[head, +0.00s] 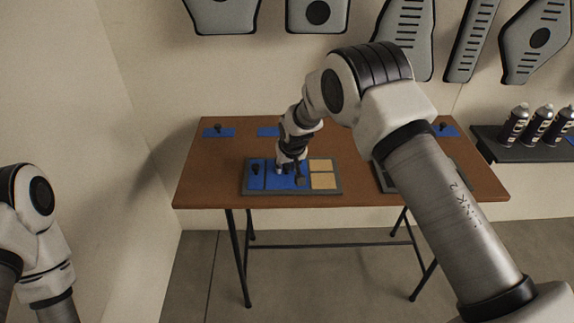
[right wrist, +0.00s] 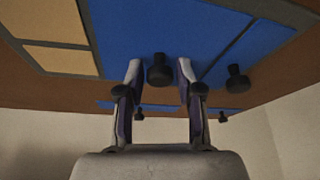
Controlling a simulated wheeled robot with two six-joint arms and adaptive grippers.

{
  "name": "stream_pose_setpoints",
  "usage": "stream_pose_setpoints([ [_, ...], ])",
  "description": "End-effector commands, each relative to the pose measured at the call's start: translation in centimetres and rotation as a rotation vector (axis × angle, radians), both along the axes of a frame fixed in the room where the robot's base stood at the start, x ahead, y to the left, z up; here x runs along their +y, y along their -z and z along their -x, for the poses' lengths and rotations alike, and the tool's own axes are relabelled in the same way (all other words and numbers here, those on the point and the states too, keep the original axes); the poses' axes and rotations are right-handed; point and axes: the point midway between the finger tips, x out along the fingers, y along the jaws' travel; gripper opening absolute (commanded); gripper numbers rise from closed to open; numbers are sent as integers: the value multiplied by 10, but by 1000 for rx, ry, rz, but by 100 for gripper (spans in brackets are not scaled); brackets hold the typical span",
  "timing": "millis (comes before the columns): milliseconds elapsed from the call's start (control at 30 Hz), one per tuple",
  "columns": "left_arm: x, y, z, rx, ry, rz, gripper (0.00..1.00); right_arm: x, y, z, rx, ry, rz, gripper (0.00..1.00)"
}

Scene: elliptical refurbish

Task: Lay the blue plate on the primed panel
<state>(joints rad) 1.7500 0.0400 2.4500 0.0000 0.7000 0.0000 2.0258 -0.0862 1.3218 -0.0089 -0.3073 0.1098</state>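The panel (head: 334,191) is a dark grey tray on the brown table, with tan pads (head: 322,165) at its right end. Blue plates lie in it: one at the left (head: 256,176) and a wider one (head: 274,182) in the middle. My right gripper (head: 289,172) is low over the wider plate. In the right wrist view this gripper (right wrist: 160,72) is open, a finger on each side of the plate's black knob (right wrist: 159,74), with gaps showing. The other plate's knob (right wrist: 237,80) stands right of it. My left gripper is out of view; only its arm shows.
Loose blue plates with black knobs lie at the table's back left (head: 219,132), back middle (head: 266,132) and back right (head: 446,131). Another grey panel (head: 383,179) is partly hidden behind my right arm. Spray cans (head: 514,125) stand on a dark shelf at right.

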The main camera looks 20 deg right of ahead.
Motion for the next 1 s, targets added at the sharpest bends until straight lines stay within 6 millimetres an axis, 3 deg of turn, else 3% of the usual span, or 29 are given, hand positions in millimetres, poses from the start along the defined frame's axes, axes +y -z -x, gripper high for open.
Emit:
stream_pose_setpoints([
  [367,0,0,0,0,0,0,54,0,-4,1,0,0,0,54],
  [467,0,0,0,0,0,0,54,0,-17,6,-2,0,0,54],
  [800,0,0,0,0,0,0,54,1,-93,38,-2,-1,0,54],
  [1000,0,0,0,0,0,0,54,1,-111,46,0,0,0,54],
])
